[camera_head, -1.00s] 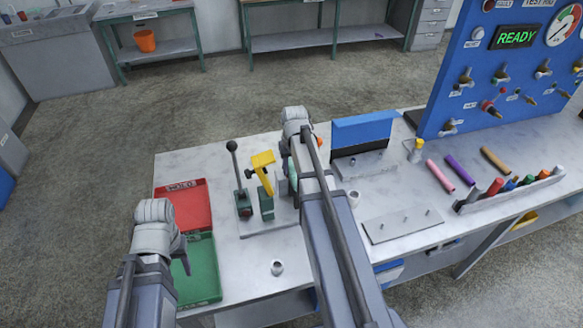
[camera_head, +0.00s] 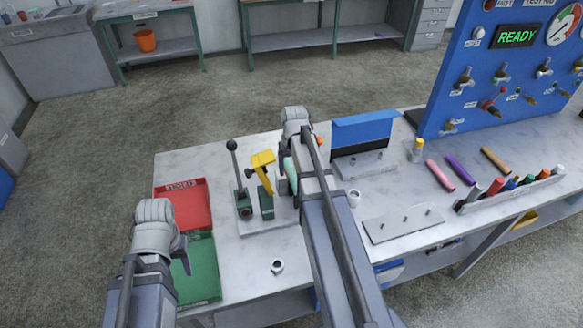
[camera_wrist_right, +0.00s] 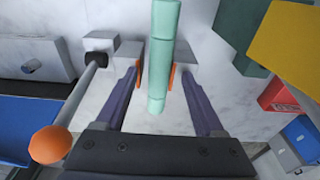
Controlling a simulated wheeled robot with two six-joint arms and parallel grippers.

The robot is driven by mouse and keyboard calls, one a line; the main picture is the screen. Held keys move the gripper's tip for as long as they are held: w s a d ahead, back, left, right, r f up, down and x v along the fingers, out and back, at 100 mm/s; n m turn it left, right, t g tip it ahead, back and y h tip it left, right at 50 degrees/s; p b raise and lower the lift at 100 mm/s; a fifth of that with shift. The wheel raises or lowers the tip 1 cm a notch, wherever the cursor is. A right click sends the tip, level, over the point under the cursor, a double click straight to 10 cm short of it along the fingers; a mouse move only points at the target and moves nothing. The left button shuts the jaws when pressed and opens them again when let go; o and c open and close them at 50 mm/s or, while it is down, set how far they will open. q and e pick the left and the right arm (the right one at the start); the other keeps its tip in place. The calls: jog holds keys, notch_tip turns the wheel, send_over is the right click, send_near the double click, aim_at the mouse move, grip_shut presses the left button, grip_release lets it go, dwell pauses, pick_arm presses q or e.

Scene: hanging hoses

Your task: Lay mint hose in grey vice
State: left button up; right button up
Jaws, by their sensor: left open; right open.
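The mint hose (camera_wrist_right: 162,55) runs upright down the middle of the right wrist view, between the two fingers of my right gripper (camera_wrist_right: 158,76). That gripper is open, its orange pads on either side of the hose. Grey blocks of the grey vice (camera_wrist_right: 188,50) show on both sides of the hose; I cannot tell how deep it sits between them. The vice's lever ends in an orange knob (camera_wrist_right: 50,144). In the head view my right arm hides most of the vice, and a bit of mint hose (camera_head: 291,170) shows beside it. My left gripper (camera_head: 182,262) is open and empty over the green tray.
A yellow-topped clamp (camera_head: 263,160) and a black-knobbed lever (camera_head: 238,175) stand just left of my right arm. A red tray (camera_head: 182,206) and green tray (camera_head: 205,285) lie at left. A blue-backed fixture (camera_head: 365,130) and a pegged plate (camera_head: 403,224) are at right.

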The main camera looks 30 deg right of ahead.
aim_at(292, 174)
jog(key=r+p, duration=0.4)
jog(key=r, duration=0.1)
jog(key=s+r+p, duration=0.1)
jog(key=r+p, duration=0.1)
jog(key=p, duration=0.1)
jog(key=shift+a+r, duration=0.1)
jog(key=shift+r, duration=0.15)
dwell(0.5)
